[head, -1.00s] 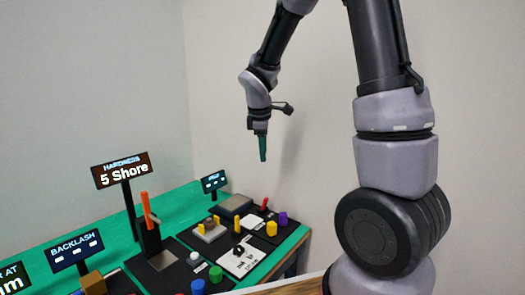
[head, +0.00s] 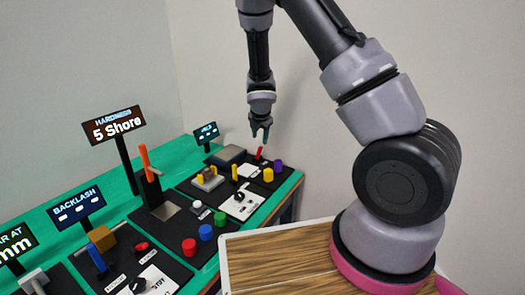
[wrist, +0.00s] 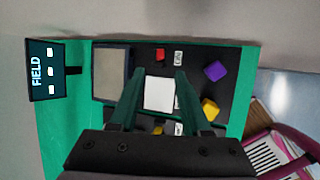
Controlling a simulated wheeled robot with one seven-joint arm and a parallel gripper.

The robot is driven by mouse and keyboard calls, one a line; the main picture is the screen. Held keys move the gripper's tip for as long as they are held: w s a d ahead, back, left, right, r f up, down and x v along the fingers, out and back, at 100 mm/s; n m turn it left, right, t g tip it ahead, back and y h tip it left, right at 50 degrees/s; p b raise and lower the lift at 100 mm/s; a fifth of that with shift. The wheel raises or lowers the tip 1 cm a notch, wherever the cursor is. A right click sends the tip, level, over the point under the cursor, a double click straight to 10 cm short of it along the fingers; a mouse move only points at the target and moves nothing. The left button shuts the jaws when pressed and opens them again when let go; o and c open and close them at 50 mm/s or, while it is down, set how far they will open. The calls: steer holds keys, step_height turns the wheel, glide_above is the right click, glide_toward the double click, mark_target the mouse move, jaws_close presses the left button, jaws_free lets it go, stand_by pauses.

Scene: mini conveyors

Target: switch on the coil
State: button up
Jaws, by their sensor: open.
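The far station carries the FIELD display (wrist: 45,70), which shows three blank marks and also stands at the back in the head view (head: 206,133). A grey flat-topped block (wrist: 110,73), perhaps the coil, sits on its black panel and shows in the head view (head: 229,154). A small red switch (wrist: 160,55) is beside a small white label (wrist: 178,57); it shows as a red lever in the head view (head: 258,153). My gripper (head: 260,136) is open and empty, pointing down above this panel. In the wrist view its fingers (wrist: 159,76) straddle a white card (wrist: 158,94).
A purple block (wrist: 214,71) and a yellow block (wrist: 210,108) stand on the panel's right side. Nearer stations hold the HARDNESS display (head: 114,124), the BACKLASH display (head: 76,205), knobs and coloured buttons. A wall is close behind the far station.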

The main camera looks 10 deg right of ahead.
mark_target(260, 148)
steer(key=x, duration=0.9)
steer(key=shift+w+d+f, duration=0.1)
steer(key=shift+w+f, duration=0.05)
steer(key=shift+f, duration=0.15)
jaws_close()
